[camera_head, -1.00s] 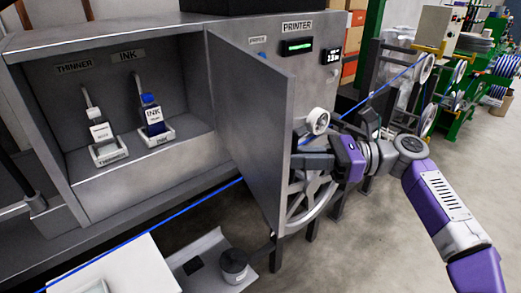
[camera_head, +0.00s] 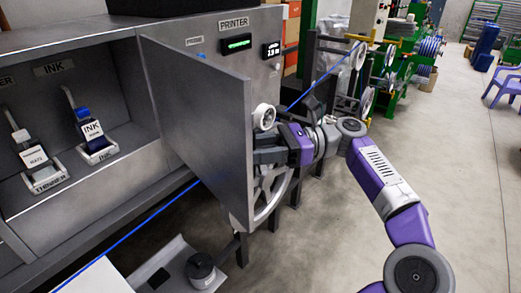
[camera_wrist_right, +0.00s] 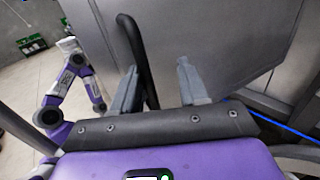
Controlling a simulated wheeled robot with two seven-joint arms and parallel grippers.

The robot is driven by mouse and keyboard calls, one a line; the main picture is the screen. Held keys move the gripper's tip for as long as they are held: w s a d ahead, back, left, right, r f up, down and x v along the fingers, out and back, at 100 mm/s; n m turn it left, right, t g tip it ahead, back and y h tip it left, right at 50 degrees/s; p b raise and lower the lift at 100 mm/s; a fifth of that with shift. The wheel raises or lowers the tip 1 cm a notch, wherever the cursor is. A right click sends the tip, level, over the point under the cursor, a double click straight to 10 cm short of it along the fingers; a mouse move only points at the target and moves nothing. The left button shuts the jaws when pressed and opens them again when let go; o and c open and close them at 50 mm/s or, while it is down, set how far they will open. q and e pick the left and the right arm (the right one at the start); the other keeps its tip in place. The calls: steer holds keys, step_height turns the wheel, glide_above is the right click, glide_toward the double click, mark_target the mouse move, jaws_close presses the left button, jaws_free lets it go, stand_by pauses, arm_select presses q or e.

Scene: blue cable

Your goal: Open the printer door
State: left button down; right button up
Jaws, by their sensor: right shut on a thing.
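The grey printer door (camera_head: 200,120) stands wide open in the head view, swung out from the cabinet. Behind it, the open compartment (camera_head: 60,110) shows an ink bottle (camera_head: 90,128) and a thinner bottle (camera_head: 33,152). My right gripper (camera_head: 266,152) is at the door's outer edge, on its right side in the head view. In the right wrist view, a dark curved handle (camera_wrist_right: 140,55) runs up beside the left finger of my right gripper (camera_wrist_right: 155,90), with the grey door panel behind. The right gripper is shut on this handle; the exact contact is hard to see. My left gripper is not in view.
A blue cable (camera_head: 150,215) runs under the door and past the printer. A tray with a dark canister (camera_head: 201,268) is below.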

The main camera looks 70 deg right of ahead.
steer(key=shift+s+d+f, duration=0.1)
steer(key=shift+s, duration=0.1)
steer(key=p+v, duration=0.1)
steer(key=v, duration=0.6)
steer(key=shift+s+d, duration=0.2)
steer(key=shift+s, duration=0.1)
stand_by(0.4)
